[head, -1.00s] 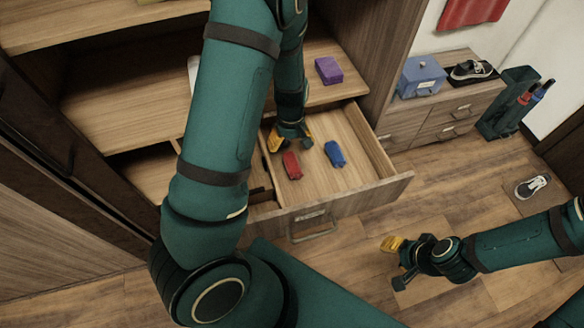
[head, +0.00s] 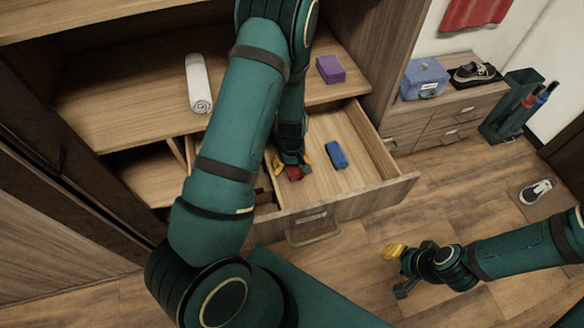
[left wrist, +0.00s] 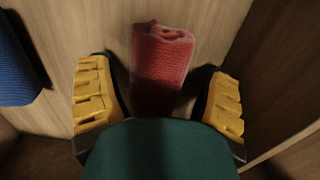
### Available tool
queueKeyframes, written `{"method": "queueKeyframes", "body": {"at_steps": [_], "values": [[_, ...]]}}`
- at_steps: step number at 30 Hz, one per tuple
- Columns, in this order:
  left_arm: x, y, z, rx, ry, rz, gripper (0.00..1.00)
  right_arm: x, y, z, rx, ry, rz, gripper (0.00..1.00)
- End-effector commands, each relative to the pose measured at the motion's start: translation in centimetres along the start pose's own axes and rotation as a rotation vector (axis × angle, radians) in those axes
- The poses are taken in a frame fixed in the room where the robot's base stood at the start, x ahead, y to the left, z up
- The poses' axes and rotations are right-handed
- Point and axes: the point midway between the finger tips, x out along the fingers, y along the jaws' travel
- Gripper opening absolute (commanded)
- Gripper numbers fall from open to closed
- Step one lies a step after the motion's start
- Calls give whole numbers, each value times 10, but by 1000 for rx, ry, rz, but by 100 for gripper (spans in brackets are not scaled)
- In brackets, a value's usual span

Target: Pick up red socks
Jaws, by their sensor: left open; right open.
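The red socks (head: 294,173) are a small rolled bundle lying in the open drawer, partly hidden by my left gripper in the head view. In the left wrist view the red socks (left wrist: 162,65) lie between the two yellow fingers, with a gap on each side. My left gripper (head: 292,168) is open and low over the socks; it also shows in the left wrist view (left wrist: 158,98). My right gripper (head: 398,268) is open and empty above the floor at the lower right.
Blue socks (head: 336,155) lie in the same drawer (head: 350,195), right of the red ones; they show at the left wrist view's left edge (left wrist: 18,65). Drawer walls stand close around. A purple box (head: 330,69) and rolled white towel (head: 198,85) sit on the shelf above.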

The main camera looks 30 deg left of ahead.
Motion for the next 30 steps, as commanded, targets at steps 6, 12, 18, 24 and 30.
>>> {"method": "queueKeyframes", "body": {"at_steps": [6, 12, 18, 24, 30], "values": [[0, -1, 0, -1, 0, -1, 75, 0, 0, 0, 0, 1, 0, 47], [0, 0, 0, -1, 0, 0, 34, 0, 0, 0, 0, 0, 0, 47], [-1, 0, 0, 0, 1, 1, 34, -1, 0, 0, 0, 0, 0, 47], [-18, 1, -1, 0, 2, 2, 34, -6, -2, 0, 0, -1, 0, 47], [-58, 1, -1, 1, 3, 4, 34, -18, -7, 1, 1, -7, 0, 47]]}}
